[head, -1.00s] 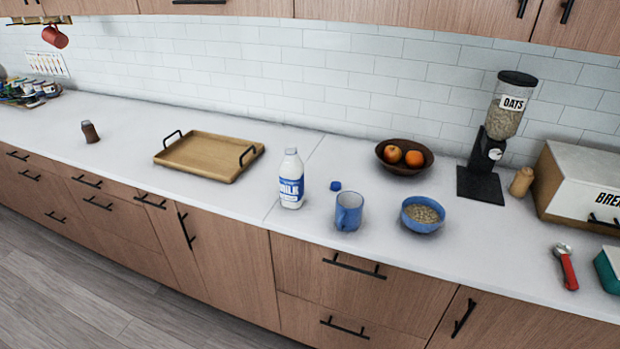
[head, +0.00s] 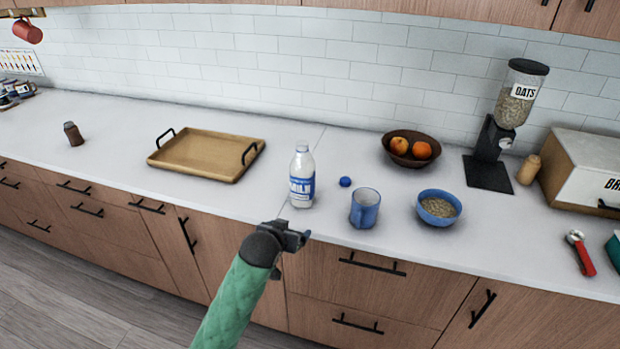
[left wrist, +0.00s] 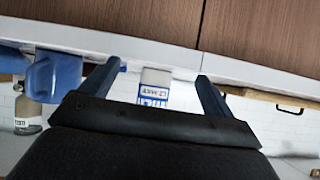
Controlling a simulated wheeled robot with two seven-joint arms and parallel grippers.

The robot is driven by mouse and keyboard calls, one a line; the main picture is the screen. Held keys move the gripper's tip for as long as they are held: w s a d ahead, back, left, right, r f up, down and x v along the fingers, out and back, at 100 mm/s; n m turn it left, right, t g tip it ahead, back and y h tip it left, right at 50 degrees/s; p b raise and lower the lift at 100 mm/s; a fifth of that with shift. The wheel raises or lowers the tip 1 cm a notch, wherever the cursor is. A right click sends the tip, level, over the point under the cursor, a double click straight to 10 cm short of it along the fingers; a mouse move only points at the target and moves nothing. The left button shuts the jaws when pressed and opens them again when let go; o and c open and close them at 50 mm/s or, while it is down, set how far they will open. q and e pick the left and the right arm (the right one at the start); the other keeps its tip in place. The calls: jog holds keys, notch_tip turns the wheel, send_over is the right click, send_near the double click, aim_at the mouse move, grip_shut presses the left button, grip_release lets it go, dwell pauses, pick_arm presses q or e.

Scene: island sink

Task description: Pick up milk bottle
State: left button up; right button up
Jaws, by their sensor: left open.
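The milk bottle (head: 302,176) stands upright on the white counter near its front edge, white with a blue label. My left gripper (head: 296,236) is in front of and a little below the bottle in the head view, open and apart from it. In the left wrist view, which looks upside down, the bottle (left wrist: 154,86) shows between the two spread fingers of my left gripper (left wrist: 155,84), beyond them. Part of the bottle is hidden there by the gripper body. My right gripper is not in view.
A blue mug (head: 364,208) and a small blue cap (head: 345,182) are just right of the bottle. A blue bowl of oats (head: 438,208) stands farther right. A wooden tray (head: 195,172) lies to the left. A fruit bowl (head: 401,158) is behind.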

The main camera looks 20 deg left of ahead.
aim_at(299, 183)
pick_arm(q)
jog(key=w+r+t, duration=0.1)
jog(key=w+r, duration=0.2)
jog(key=r, duration=0.1)
jog(key=w+r+t, duration=0.1)
jog(key=w+r, duration=0.3)
jog(key=shift+w+a+r, duration=0.1)
jog(key=shift+a+r, duration=0.05)
jog(key=shift+a, duration=0.05)
jog(key=shift+w+r+t, duration=0.2)
jog(key=shift+w+t, duration=0.05)
jog(key=shift+t, duration=0.05)
jog(key=shift+w+d, duration=0.1)
jog(key=shift+w, duration=0.2)
jog(key=shift+p+x, duration=0.5)
jog(key=shift+x, duration=0.25)
jog(key=shift+w+f, duration=0.2)
jog(key=shift+w, duration=0.3)
jog(key=p+x, duration=0.2)
jog(key=x, duration=0.1)
jog(key=shift+w+f+p, duration=0.15)
jog(key=shift+w+p, duration=0.2)
jog(key=shift+w+f, duration=0.25)
jog(key=shift+w, duration=0.05)
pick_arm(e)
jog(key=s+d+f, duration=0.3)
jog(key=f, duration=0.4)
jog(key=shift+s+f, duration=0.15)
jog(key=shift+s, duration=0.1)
